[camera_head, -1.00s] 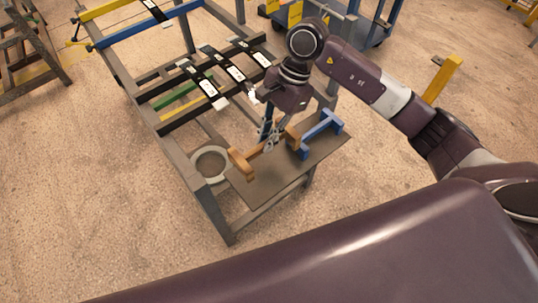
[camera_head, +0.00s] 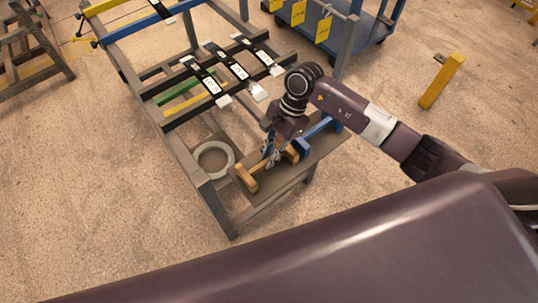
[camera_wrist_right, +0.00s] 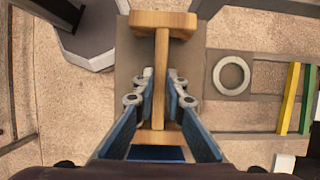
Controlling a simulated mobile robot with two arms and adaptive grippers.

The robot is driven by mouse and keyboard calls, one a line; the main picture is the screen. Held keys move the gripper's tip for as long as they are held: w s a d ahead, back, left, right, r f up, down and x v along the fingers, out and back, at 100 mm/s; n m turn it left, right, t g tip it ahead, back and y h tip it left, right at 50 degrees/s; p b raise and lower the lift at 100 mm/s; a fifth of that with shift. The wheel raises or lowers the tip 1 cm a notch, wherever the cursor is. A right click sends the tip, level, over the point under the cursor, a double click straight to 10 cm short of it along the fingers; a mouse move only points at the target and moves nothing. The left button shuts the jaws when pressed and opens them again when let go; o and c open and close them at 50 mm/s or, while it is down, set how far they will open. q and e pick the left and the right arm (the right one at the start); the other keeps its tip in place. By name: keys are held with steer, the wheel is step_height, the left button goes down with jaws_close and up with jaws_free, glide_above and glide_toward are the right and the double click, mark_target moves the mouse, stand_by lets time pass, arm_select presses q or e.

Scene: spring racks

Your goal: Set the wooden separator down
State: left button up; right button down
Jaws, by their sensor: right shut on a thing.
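The wooden separator (camera_head: 247,178) is a light brown piece with a crossbar at each end. It is at the grey shelf plate (camera_head: 290,181) at the near end of the metal rack; I cannot tell whether it touches the plate. My right gripper (camera_head: 272,158) is shut on its middle bar. In the right wrist view the separator (camera_wrist_right: 161,25) runs lengthwise between the fingers of my right gripper (camera_wrist_right: 161,85), with the far crossbar beyond them. The gripper and arm hide part of it in the head view. My left gripper is not in view.
A blue separator (camera_head: 318,129) stands behind the wooden one on the plate. A pale ring (camera_head: 214,158) lies to the left; it also shows in the right wrist view (camera_wrist_right: 231,75). Black labelled bars (camera_head: 207,77) cross the rack. A yellow post (camera_head: 441,82) stands at right.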

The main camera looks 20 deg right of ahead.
steer(key=shift+f, duration=0.15)
steer(key=c, duration=2)
jaws_free()
steer(key=shift+o, duration=0.2)
steer(key=shift+r, duration=0.2)
steer(key=shift+r, duration=0.15)
steer(key=b+v, duration=0.2)
steer(key=v, duration=0.9)
steer(key=shift+d+r, duration=0.2)
steer(key=shift+r, duration=0.1)
